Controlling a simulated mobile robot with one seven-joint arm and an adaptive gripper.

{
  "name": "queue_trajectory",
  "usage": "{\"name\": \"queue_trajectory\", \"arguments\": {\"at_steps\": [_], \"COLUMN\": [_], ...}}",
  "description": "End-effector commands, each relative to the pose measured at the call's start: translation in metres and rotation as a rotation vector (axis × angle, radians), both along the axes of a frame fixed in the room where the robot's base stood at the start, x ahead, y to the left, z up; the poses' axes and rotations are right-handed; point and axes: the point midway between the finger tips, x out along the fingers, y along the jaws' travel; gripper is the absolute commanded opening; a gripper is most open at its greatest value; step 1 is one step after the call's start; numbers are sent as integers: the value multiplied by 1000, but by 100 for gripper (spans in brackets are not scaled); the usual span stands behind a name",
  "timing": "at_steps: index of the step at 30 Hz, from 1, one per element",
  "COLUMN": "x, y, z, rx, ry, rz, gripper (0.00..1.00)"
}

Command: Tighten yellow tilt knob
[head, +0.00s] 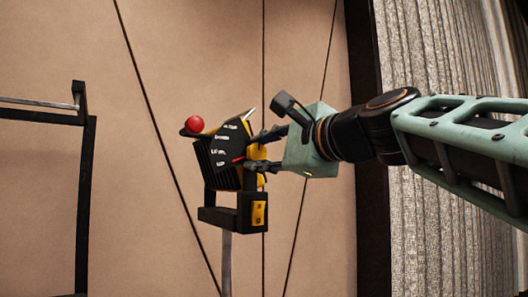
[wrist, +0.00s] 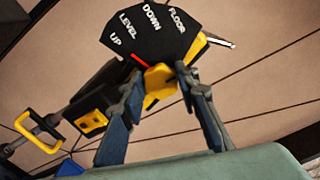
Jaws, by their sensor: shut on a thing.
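The yellow tilt knob (wrist: 160,77) sits at the base of a black fan-shaped dial plate (wrist: 150,32) lettered UP, LEVEL, DOWN and FLOOR. A red pointer (wrist: 140,59) beside the knob lies by UP and LEVEL. My gripper (wrist: 160,80) is shut on the knob, one finger on each side, and the fingertips hide part of it. In the head view my gripper (head: 262,150) reaches in from the right to the yellow knob (head: 256,153) on the right side of the black head unit (head: 222,158).
A red ball (head: 194,124) tops the unit's left side. A thin silver lever (head: 249,113) sticks up near my fingers. A black bracket with a yellow plate (head: 259,213) hangs below, on a grey post (head: 226,262). A black frame (head: 86,200) stands left; a yellow handle (wrist: 38,130) shows in the wrist view.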

Motion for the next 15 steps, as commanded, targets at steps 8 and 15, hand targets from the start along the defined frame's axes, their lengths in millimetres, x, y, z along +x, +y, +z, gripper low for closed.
{"name": "queue_trajectory", "arguments": {"at_steps": [8,15], "x": [0,0], "y": [0,0], "z": [0,0], "rx": [2,1], "ry": [1,1], "rz": [0,0], "gripper": [38,47]}}
